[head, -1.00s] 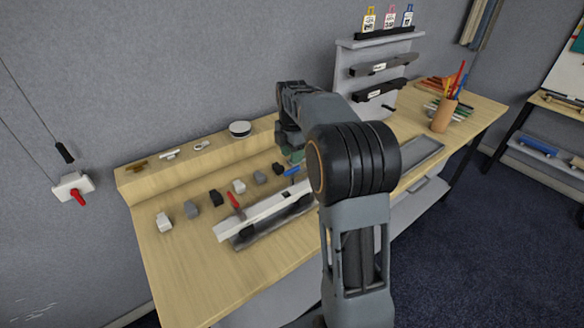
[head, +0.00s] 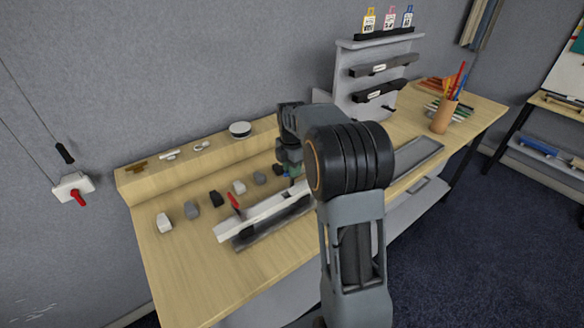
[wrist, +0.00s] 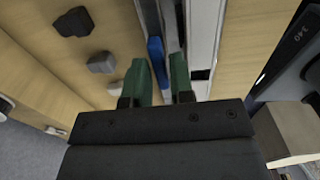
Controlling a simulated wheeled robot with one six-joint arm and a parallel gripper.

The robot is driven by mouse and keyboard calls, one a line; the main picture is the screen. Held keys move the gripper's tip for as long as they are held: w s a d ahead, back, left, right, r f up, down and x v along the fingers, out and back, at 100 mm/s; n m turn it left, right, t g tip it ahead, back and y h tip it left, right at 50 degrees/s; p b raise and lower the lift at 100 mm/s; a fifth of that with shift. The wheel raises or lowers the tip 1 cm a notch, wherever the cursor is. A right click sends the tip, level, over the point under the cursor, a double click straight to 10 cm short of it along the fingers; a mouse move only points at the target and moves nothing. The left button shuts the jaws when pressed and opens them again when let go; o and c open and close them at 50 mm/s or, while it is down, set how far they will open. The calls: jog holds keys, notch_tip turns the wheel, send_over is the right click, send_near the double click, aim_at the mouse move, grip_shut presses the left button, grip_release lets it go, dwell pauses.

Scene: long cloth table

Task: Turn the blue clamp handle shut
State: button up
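The blue clamp handle (wrist: 155,54) shows in the wrist view, lying lengthwise beside a grey rail. My gripper (wrist: 159,62) has two green fingers, spread apart, and the near end of the blue handle appears in the gap between them. I cannot tell whether either finger touches it. In the head view my gripper (head: 291,168) is low over the far end of the white bar (head: 262,212), and my arm hides most of the blue handle there. A red handle (head: 234,202) stands near the bar's left end.
Several grey, black and white blocks (head: 191,211) lie along the table behind the bar. A raised wooden ledge (head: 145,176) runs along the wall with small items and a round tin (head: 240,129). A pencil cup (head: 442,118) stands at the right. The table's front left is clear.

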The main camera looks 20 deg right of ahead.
grip_shut()
jog(key=shift+m, duration=0.4)
jog(key=m, duration=0.3)
jog(key=shift+r+p, duration=0.1)
jog(key=shift+p, duration=0.3)
jog(key=m, duration=0.4)
jog(key=shift+m+p, duration=0.3)
jog(key=m, duration=0.4)
jog(key=shift+m, duration=0.3)
jog(key=m+p, duration=0.1)
jog(key=m, duration=0.3)
jog(key=shift+m, duration=0.6)
jog(key=shift+o, duration=1.7)
grip_release()
